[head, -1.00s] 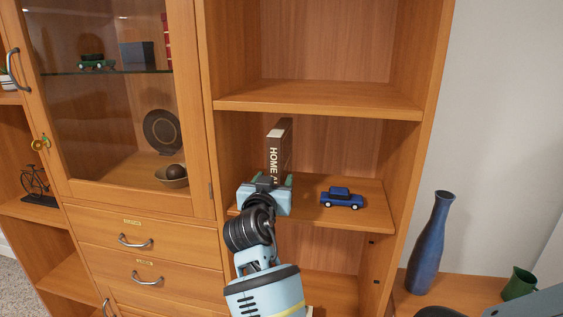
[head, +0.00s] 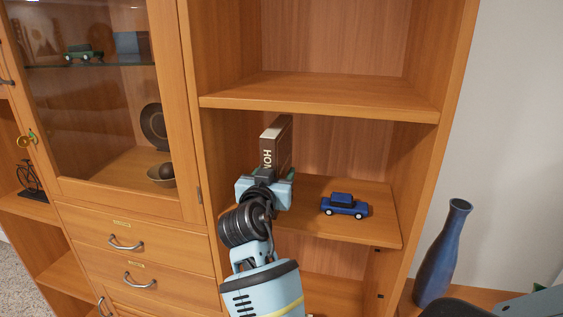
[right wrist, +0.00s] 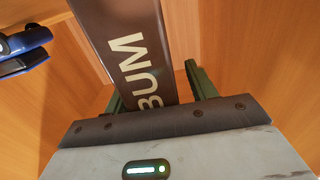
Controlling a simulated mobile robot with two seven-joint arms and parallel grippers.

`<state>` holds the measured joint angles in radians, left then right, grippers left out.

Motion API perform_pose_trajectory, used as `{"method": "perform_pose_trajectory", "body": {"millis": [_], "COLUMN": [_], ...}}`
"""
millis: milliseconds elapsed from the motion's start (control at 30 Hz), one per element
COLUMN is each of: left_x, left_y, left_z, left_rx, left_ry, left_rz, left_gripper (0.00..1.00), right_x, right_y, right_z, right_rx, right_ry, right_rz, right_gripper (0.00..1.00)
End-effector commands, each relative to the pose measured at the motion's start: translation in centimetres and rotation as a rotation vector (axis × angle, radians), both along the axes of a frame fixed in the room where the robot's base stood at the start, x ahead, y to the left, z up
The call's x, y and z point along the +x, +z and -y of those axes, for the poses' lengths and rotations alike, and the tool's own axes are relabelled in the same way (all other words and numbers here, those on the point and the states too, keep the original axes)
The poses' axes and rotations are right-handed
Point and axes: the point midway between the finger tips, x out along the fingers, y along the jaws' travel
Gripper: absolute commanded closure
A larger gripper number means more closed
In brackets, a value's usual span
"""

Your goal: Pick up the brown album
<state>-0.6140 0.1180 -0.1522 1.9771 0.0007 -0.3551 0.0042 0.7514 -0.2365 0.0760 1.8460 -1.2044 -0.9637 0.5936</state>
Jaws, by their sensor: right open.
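The brown album (head: 277,143) stands upright on the middle shelf of the open cabinet bay, its lettered spine facing me. The lower part of its spine is hidden behind my right gripper (head: 268,175) in the head view. In the right wrist view the brown spine (right wrist: 128,45) with white letters runs down between the two green fingers of my right gripper (right wrist: 155,82). The fingers are open, one on each side of the spine. I cannot tell whether they touch it. My left gripper is not in view.
A blue toy car (head: 344,206) sits on the same shelf, right of the album. The upper shelf (head: 320,95) lies above. A glass-doored cabinet (head: 184,100) is on the left. A blue vase (head: 441,255) stands at the lower right.

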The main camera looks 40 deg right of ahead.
Motion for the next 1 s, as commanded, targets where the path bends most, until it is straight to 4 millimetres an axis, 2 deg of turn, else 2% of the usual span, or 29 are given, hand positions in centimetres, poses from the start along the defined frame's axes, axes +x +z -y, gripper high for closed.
{"method": "perform_pose_trajectory", "body": {"millis": [300, 733, 1000], "left_x": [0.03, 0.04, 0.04], "left_y": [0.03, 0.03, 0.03], "left_z": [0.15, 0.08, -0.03], "left_rx": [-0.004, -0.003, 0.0], "left_ry": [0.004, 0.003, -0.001], "left_rz": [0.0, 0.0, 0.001], "left_gripper": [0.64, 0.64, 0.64], "right_x": [-0.02, -0.02, -0.03], "right_y": [0.01, 0.0, 0.22], "right_z": [-0.09, -0.06, -0.07], "right_rx": [0.0, 0.0, -0.003], "right_ry": [-0.001, -0.001, -0.001], "right_rz": [0.0, 0.0, 0.004], "right_gripper": [0.45, 1.0, 1.0]}}
